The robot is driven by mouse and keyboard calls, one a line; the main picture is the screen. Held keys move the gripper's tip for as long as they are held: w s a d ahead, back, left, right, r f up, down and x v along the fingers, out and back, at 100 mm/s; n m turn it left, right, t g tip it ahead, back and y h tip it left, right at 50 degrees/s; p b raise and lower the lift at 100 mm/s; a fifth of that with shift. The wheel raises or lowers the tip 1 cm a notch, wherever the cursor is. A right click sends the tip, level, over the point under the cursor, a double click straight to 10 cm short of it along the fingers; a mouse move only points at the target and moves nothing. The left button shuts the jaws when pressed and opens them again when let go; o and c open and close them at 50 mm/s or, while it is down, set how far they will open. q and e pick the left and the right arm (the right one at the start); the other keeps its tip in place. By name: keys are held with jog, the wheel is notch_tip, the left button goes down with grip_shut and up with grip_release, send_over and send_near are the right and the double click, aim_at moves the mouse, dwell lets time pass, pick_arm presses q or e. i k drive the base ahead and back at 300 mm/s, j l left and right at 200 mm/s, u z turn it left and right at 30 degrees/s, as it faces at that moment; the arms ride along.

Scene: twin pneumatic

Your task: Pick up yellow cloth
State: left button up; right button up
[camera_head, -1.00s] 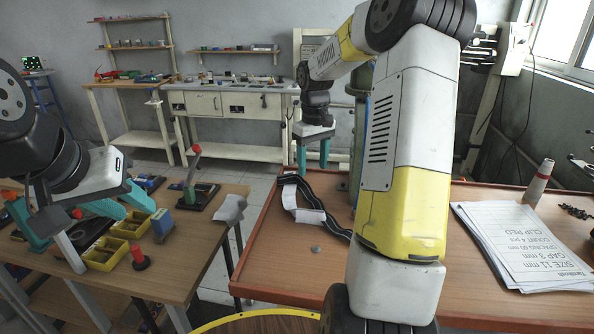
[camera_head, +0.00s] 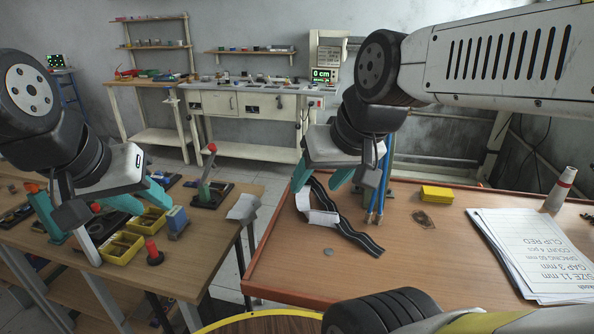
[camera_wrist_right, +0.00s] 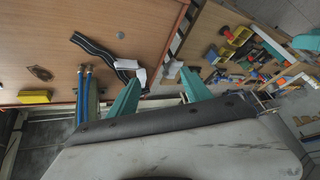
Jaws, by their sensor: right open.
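A small yellow folded cloth (camera_head: 437,193) lies flat on the right table, toward its back edge. It also shows at the left of the right wrist view (camera_wrist_right: 35,97). My right gripper (camera_head: 318,187) is open and empty, above the table's back left part and to the left of the cloth. Its two teal fingers stand apart in the right wrist view (camera_wrist_right: 160,78), with the cloth well outside them. My left gripper (camera_head: 150,207) is over the left table with its teal fingers apart and nothing seen between them.
A black strip (camera_head: 360,238) with white pieces lies below my right gripper. Blue tubes (camera_head: 380,200) stand between it and the cloth. A brown piece (camera_head: 423,218), papers (camera_head: 520,245) and a cone (camera_head: 562,188) are on the right table. Yellow bins (camera_head: 122,247) sit on the left table.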

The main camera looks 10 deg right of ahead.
aim_at(429, 194)
jog(key=z, duration=1.65)
jog(key=i+l+u, duration=0.1)
jog(key=l, duration=0.4)
jog(key=i+l+u, duration=0.1)
jog(key=l, duration=0.4)
jog(key=i+l+u, duration=0.1)
jog(key=l, duration=0.45)
jog(key=u, duration=1.35)
jog(key=i+l, duration=0.05)
